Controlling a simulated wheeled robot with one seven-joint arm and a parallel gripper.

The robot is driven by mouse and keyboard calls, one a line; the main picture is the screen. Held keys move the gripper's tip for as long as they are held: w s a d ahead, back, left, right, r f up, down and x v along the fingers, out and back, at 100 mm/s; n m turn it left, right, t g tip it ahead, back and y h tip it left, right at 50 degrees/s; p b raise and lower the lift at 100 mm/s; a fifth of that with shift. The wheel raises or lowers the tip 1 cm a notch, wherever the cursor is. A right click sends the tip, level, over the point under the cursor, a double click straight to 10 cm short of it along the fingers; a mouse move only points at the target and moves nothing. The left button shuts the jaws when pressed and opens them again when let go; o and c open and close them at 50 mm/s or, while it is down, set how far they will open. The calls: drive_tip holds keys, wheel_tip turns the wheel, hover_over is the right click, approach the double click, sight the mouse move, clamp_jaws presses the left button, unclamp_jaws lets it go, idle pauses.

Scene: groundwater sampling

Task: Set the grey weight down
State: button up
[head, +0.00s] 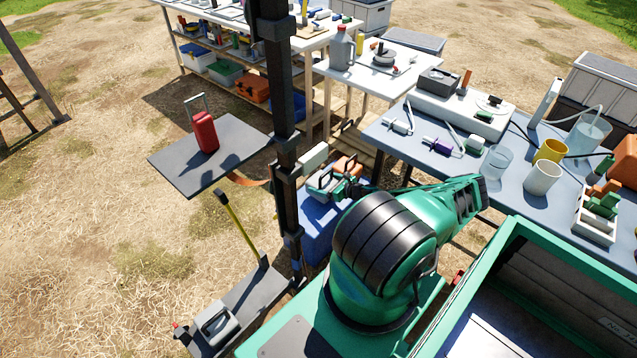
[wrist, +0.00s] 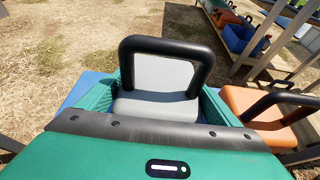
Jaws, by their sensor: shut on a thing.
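The grey weight (wrist: 160,78), a block with a black arched handle, is between the green jaws of my gripper (wrist: 165,105) in the wrist view. Its lower part is hidden by my gripper's body. In the head view my gripper (head: 326,184) is small and partly behind my arm, shut on the grey weight above or at the blue box (head: 320,228). I cannot tell whether the weight touches the box. An orange weight with a black handle (wrist: 262,108) is close on the right; it also shows in the head view (head: 348,166).
A dark upright post (head: 283,110) stands just left of my gripper. A red weight (head: 204,132) stands on a grey platform (head: 172,165). Another grey handled block (head: 215,322) is on a low plank (head: 250,300). A crowded table (head: 385,135) is at right.

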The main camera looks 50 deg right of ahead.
drive_tip(key=shift+w+f, duration=0.1)
drive_tip(key=shift+f, duration=1.6)
drive_tip(key=shift+f, duration=0.1)
drive_tip(key=o, duration=2)
drive_tip(key=shift+f, duration=0.15)
drive_tip(key=shift+v, duration=3.9)
drive_tip(key=shift+a, duration=0.1)
